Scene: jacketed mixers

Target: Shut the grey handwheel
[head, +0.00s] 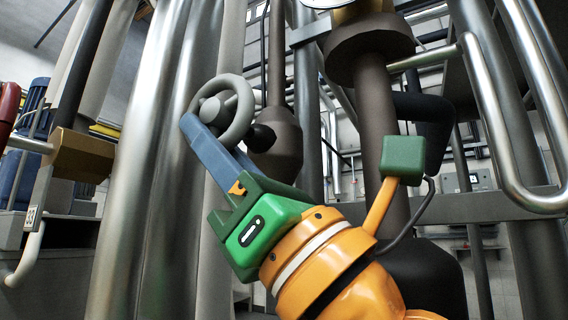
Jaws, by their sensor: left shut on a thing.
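The grey handwheel (238,103) stands upright at the upper middle of the head view, seen at an angle, with a round hub at its left. My left gripper (193,122) reaches up to it from below on the orange arm. Its blue-grey fingers are shut on the wheel's rim at the lower left. The fingers hide that part of the rim. My right gripper is not in view.
Large shiny vertical pipes (160,160) stand close to the left of the wheel. A dark brown pipe (372,110) rises at its right. A brass valve body (82,154) with a red handle (8,108) is at far left. Bent steel tubing (490,110) fills the right.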

